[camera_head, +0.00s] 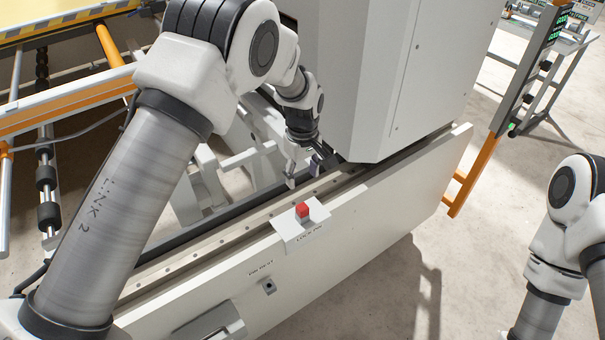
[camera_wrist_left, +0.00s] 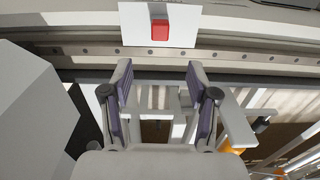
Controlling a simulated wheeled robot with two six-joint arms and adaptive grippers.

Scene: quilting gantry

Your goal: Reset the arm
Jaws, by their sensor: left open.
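My left gripper (camera_head: 303,170) reaches down over the near rail of the machine, beside the large grey housing. In the left wrist view, its two fingers (camera_wrist_left: 160,75) are spread apart with nothing between them. A red block (camera_head: 303,210) sits on a small white plate (camera_head: 290,235) on the rail's front edge. The red block also shows in the left wrist view (camera_wrist_left: 159,30), beyond the fingertips and apart from them. My right arm shows at the right edge of the head view, but its gripper is out of the picture.
The tall grey housing (camera_head: 385,80) stands close to my left gripper. The long pale beam (camera_head: 350,240) runs diagonally below it. An orange-legged stand (camera_head: 475,180) is at the right. Bare floor (camera_head: 390,295) lies in front of the beam.

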